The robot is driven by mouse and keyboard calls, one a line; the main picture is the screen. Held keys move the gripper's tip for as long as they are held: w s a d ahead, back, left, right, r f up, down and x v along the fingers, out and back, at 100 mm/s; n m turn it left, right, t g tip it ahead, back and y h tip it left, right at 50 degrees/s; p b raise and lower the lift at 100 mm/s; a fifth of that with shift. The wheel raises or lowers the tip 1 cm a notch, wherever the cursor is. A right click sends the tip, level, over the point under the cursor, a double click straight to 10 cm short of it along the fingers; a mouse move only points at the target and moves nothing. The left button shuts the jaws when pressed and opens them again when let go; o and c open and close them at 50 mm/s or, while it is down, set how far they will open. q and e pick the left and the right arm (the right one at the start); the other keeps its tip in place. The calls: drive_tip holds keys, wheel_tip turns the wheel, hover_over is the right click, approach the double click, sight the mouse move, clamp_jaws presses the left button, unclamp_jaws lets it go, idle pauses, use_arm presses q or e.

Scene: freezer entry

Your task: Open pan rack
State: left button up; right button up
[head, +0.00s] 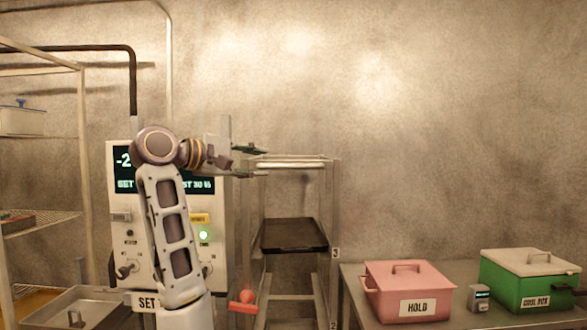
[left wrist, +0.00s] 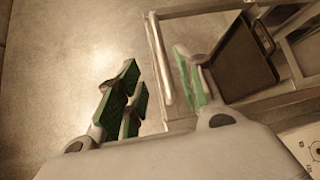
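The pan rack (head: 328,215) is a tall metal frame in the middle of the head view, with a dark pan (head: 293,236) on a middle level. A pale bar (head: 290,164) runs across its top front. My left gripper (head: 247,162) is open at the rack's upper left corner. In the left wrist view, its green-padded fingers (left wrist: 157,88) are spread apart, and a pale rack bar (left wrist: 158,58) shows between them. Whether either finger touches the bar is unclear. The dark pan also shows there (left wrist: 240,62). My right gripper is not in view.
A control panel (head: 120,235) stands behind my left arm. A red bar with a round knob (head: 244,302) sits low at the rack's left. A table (head: 350,285) at right holds a pink HOLD box (head: 385,292) and a green box (head: 515,285). Wire shelving (head: 85,150) stands far left.

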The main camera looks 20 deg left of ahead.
sight(290, 166)
use_arm(q)
drive_tip(key=p+x, duration=0.1)
drive_tip(key=x, duration=1.1)
drive_tip(key=shift+x, duration=0.85)
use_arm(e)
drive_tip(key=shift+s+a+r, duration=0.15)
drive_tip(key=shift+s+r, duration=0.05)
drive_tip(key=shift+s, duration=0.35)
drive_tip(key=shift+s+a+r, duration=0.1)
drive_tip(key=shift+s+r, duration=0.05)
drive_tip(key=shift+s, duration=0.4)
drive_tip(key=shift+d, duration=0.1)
use_arm(q)
drive_tip(key=shift+f, duration=0.1)
clamp_jaws()
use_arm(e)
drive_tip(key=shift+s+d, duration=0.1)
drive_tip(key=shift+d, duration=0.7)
